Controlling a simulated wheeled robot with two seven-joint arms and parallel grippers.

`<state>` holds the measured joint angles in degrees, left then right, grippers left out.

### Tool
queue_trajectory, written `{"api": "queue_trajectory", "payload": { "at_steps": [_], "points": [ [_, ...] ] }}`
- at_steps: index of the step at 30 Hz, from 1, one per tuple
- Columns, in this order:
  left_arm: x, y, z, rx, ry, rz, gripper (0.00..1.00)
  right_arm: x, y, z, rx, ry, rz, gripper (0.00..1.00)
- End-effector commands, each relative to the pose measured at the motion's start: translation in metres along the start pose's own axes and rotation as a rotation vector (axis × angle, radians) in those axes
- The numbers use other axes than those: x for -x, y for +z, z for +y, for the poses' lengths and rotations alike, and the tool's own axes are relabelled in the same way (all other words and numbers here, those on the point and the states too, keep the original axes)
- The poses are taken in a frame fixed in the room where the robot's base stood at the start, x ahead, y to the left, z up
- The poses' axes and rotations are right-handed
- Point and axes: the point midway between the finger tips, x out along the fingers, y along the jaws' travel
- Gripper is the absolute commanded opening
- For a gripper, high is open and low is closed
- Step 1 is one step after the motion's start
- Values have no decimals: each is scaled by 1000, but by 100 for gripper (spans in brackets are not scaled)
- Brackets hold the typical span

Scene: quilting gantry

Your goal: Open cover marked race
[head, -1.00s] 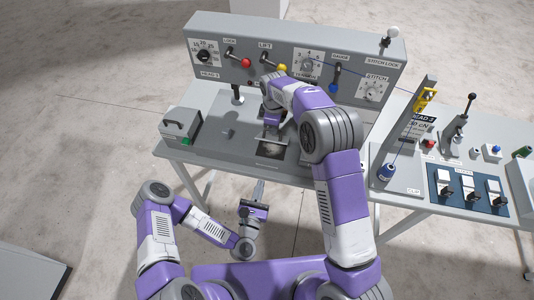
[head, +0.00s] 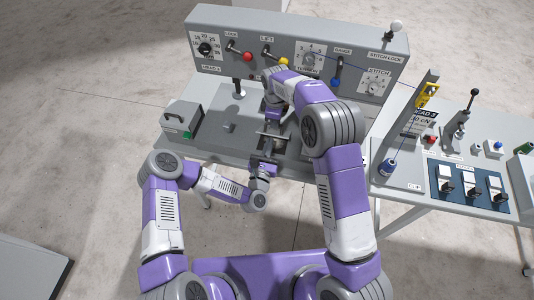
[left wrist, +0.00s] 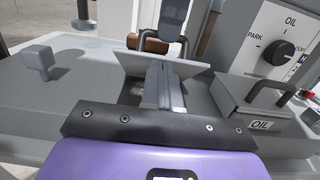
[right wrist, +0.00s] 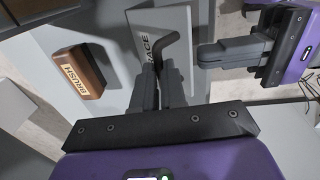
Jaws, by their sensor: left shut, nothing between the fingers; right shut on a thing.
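The grey cover marked RACE (right wrist: 148,42) stands tilted up from the deck in the right wrist view. My right gripper (right wrist: 159,72) is shut on its bent black handle (right wrist: 178,48). The cover shows as a raised plate in the left wrist view (left wrist: 190,67). My left gripper (left wrist: 163,70) is shut and empty, with its fingertips close at the raised plate; I cannot tell whether they touch it. In the head view my left gripper (head: 267,154) is just below my right gripper (head: 272,134), and the arms hide most of the cover.
A wooden block marked BRUSH (right wrist: 78,72) lies beside the cover. A grey OIL box (left wrist: 255,105) with a handle and a small grey knob (left wrist: 38,58) stand on the deck. The control panel (head: 300,50) rises behind. A side table (head: 405,175) is at right.

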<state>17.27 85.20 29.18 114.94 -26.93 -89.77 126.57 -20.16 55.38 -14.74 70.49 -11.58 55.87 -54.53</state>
Motion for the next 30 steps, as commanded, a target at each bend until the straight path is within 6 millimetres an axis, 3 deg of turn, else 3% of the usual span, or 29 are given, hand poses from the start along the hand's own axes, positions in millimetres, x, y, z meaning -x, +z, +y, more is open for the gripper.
{"api": "queue_trajectory", "payload": {
  "at_steps": [1,26,27,30],
  "points": [
    [-1,0,0,0,0,0,0,-8,6,1,-4,0,-11,0],
    [-12,13,1,-2,3,57,0,-8,5,-1,-4,-7,-11,0],
    [-12,13,1,-2,3,56,0,-8,5,-1,-4,-8,-11,16],
    [-12,13,1,-2,2,58,0,-8,4,-1,-3,-8,-9,31]
  ]
}}
